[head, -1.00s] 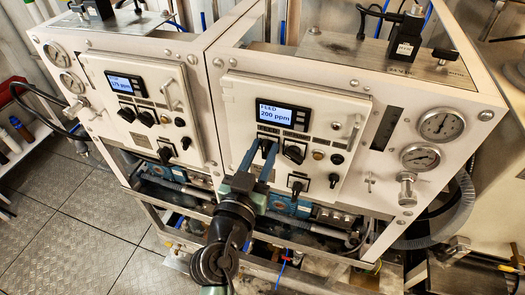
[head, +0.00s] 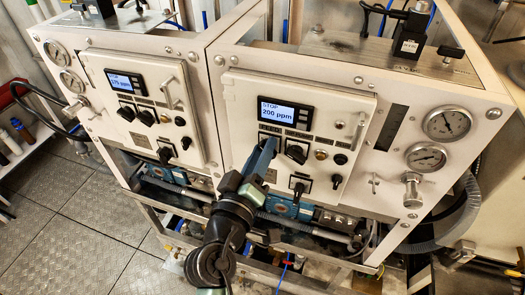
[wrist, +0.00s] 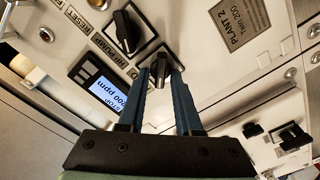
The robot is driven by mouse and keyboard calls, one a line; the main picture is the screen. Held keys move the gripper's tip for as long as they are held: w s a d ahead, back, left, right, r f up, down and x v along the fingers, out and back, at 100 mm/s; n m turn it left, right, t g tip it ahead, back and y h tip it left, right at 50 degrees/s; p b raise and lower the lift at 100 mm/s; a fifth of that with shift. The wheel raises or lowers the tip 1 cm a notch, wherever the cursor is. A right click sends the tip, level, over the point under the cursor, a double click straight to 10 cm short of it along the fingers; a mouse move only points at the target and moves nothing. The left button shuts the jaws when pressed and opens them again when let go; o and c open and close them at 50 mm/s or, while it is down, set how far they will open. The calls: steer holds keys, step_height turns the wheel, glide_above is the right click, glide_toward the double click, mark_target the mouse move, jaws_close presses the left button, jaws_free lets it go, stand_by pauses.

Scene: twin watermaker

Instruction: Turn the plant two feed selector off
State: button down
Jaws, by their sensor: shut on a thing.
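The plant two panel (head: 350,110) is the right one in the head view; its "PLANT 2" label (wrist: 238,22) shows in the wrist view. Its display (head: 277,110) reads STOP and 200 ppm. The feed selector is a small black knob (wrist: 161,72), between my blue fingertips in the wrist view. My gripper (head: 265,152) is shut on it. In the head view my fingers hide the knob, and one finger largely covers the other.
A second black knob (head: 296,152), near the HP PUMP lettering in the wrist view, sits close to the right of my fingers. A lower black switch (head: 298,188) is below. Gauges (head: 447,123) and a door handle (head: 357,134) lie farther right. The plant one panel (head: 140,95) is at left.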

steer(key=shift+n, duration=1.6)
steer(key=c, duration=0.9)
jaws_free()
steer(key=shift+a, duration=0.1)
steer(key=b+v, duration=0.4)
steer(key=v, duration=0.9)
steer(key=shift+b, duration=0.4)
